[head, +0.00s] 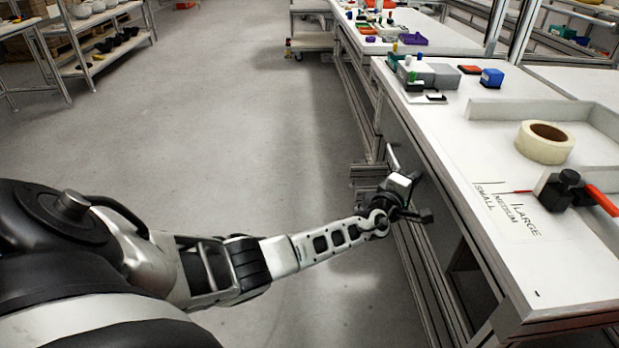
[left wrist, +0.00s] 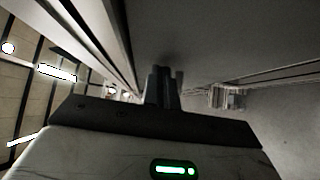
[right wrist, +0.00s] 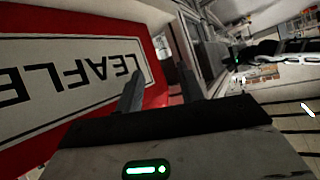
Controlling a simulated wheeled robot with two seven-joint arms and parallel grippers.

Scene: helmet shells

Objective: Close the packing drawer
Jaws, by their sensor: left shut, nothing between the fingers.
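The bench side below the white top carries a grey front panel (head: 432,178); I cannot tell for sure whether it is the packing drawer's front or how far the drawer stands out. My left gripper (head: 424,215) is at this side, below the top's edge. In the left wrist view its fingers (left wrist: 163,84) are shut together and empty, close to a broad grey surface (left wrist: 235,40); contact cannot be told. My right gripper (right wrist: 160,85) shows only in its wrist view, its fingers apart, beside a red and white box marked "LEAFLE" (right wrist: 60,75).
The white bench top (head: 450,150) holds a tape roll (head: 547,142), a black clamp with a red handle (head: 567,188), and a size sheet (head: 507,212). Small boxes stand farther back. A shelf rack (head: 95,45) stands at the far left. The floor (head: 230,130) left of the bench is clear.

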